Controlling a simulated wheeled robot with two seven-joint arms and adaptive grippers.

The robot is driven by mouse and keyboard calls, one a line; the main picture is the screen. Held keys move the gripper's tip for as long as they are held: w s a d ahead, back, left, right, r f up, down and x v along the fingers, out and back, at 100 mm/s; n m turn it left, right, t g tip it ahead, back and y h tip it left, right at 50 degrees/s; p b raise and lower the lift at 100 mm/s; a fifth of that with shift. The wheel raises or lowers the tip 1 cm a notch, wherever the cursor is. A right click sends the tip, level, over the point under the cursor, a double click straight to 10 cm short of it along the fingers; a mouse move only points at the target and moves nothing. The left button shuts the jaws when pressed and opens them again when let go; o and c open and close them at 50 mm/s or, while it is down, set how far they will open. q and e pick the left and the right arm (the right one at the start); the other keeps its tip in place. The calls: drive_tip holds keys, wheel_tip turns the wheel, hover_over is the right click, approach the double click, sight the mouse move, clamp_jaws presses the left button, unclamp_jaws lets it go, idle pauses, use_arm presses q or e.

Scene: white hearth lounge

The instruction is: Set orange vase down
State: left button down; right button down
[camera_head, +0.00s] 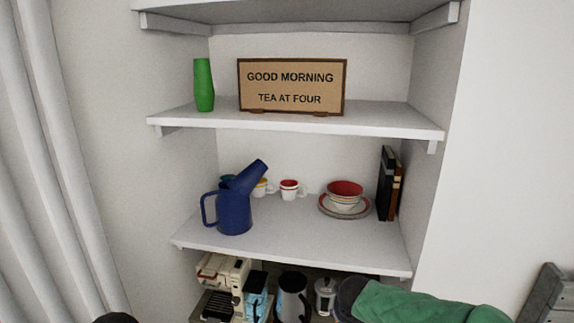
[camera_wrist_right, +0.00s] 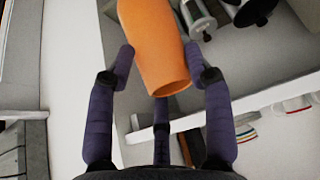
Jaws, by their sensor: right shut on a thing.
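The orange vase (camera_wrist_right: 158,45) is between the fingers of my right gripper (camera_wrist_right: 160,52) in the right wrist view. The gripper is shut on it, and the vase's open rim points toward the bottom of that picture. Its far end is cut off by the top edge. Neither the vase nor my right gripper can be made out in the head view. My left gripper is not in view.
The upper shelf (camera_head: 375,118) holds a green vase (camera_head: 204,85) and a sign (camera_head: 291,87), with bare room at right. The middle shelf (camera_head: 300,240) holds a blue watering can (camera_head: 236,205), cups, bowls (camera_head: 345,195) and books (camera_head: 387,183).

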drive_tip(key=s+d+f+n+b, duration=0.1)
drive_tip(key=s+f+b, duration=0.3)
drive_tip(key=f, duration=0.9)
drive_tip(key=s+d+f+n+y+b, duration=0.1)
drive_tip(key=s+f+b, duration=0.3)
drive_tip(key=f, duration=1)
drive_tip(key=shift+s+d+f+b, duration=0.15)
drive_tip(key=shift+s+d+b, duration=0.1)
drive_tip(key=shift+s+b, duration=0.1)
